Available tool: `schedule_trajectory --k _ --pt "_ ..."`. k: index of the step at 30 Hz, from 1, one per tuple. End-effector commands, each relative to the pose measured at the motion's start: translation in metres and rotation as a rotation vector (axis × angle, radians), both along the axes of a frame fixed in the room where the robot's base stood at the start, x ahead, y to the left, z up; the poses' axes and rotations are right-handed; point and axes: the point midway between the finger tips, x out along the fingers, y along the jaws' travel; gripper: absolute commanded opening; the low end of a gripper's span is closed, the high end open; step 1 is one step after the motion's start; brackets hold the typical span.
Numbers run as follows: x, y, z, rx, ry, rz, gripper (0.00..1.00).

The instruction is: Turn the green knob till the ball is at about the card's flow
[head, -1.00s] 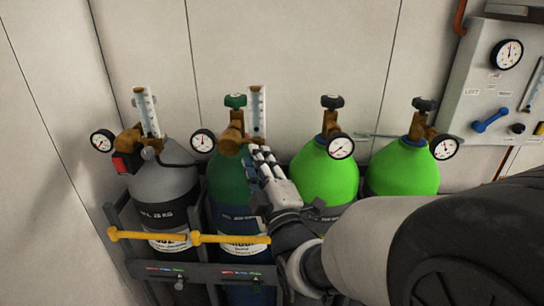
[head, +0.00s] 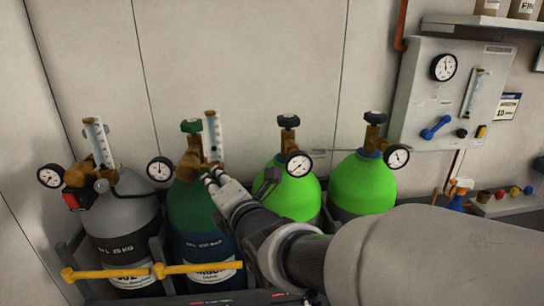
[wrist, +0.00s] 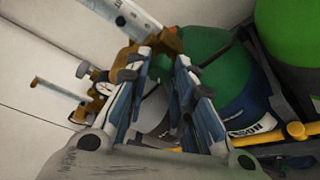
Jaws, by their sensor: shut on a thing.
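The dark green cylinder (head: 196,210) carries a brass regulator (head: 187,166) with a clear flow tube (head: 213,130). A small dark spot shows low in the tube; I cannot read the ball's level surely. The green handwheel (head: 191,125) on top is untouched. My gripper (head: 208,177) reaches in just below the flow tube. In the wrist view its fingers (wrist: 162,68) are close around something at the regulator.
A grey cylinder (head: 122,225) stands left, and two bright green cylinders (head: 292,190) (head: 362,182) stand right, close to my arm. Yellow bars (head: 200,268) cross the rack front. A grey panel (head: 440,100) with a gauge is on the wall.

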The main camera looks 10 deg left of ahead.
Motion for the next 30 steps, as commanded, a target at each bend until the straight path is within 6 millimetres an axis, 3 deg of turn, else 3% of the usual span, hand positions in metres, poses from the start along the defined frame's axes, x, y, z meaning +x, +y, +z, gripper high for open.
schedule_trajectory --k 12,30 --pt "-0.0001 0.0013 0.0023 -0.199 -0.050 0.001 0.00" --pt "0.0000 0.0012 0.0026 -0.233 -0.059 0.000 0.00"
